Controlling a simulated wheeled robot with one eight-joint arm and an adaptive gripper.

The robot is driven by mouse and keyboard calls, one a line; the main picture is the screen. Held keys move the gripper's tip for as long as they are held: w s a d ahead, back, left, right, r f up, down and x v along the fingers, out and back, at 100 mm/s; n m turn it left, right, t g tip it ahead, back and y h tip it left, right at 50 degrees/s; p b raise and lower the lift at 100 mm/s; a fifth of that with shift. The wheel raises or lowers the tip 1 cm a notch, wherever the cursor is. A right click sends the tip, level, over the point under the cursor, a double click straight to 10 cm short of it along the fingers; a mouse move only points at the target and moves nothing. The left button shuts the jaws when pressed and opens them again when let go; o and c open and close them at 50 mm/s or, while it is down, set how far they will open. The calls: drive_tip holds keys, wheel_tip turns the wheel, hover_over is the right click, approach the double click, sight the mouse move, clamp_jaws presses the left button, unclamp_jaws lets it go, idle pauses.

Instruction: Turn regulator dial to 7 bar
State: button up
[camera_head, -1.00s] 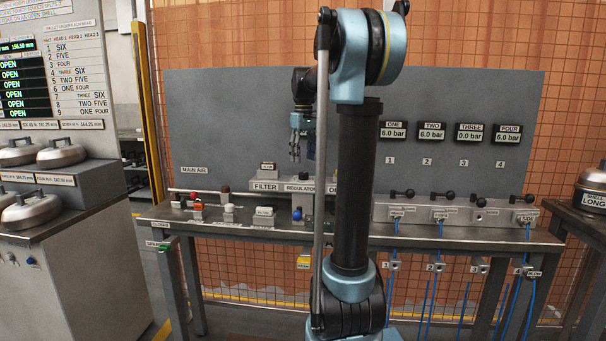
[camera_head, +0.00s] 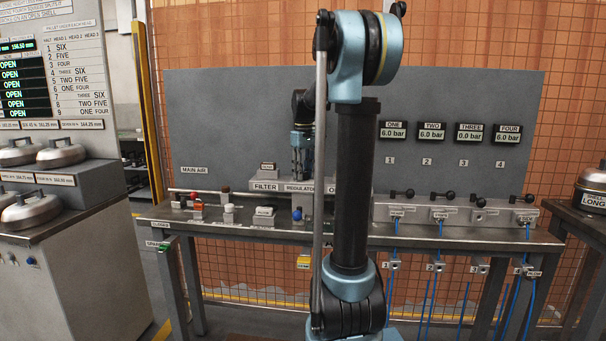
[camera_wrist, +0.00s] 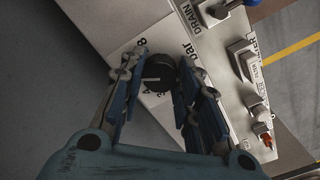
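The regulator dial (camera_wrist: 158,72) is a round black knob with a light pointer mark, on a pale plate printed with numbers and "bar" in the wrist view. An "8" shows beyond it; the other numbers are partly covered, and I cannot read the setting. My gripper (camera_wrist: 157,86) is open, with one blue finger on each side of the dial; I cannot tell whether they touch it. In the head view, my gripper (camera_head: 300,172) points down just above the regulator box (camera_head: 299,188), partly behind my arm. The dial itself cannot be made out there.
A blue knob (camera_head: 297,214) sits below the regulator. Pressure displays (camera_head: 432,131) read 6.0 bar, except THREE at 0.0. Black-handled valves (camera_head: 402,194) stand right on the bench. A grey back panel (camera_head: 230,120) rises close behind. Small fittings (camera_head: 228,209) stand left.

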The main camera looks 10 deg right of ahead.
drive_tip(key=shift+m, duration=0.3)
drive_tip(key=shift+c, duration=0.5)
drive_tip(key=shift+m, duration=2.5)
drive_tip(key=o, duration=1.1)
wheel_tip(320, 180, up, 12)
drive_tip(key=shift+f, duration=0.1)
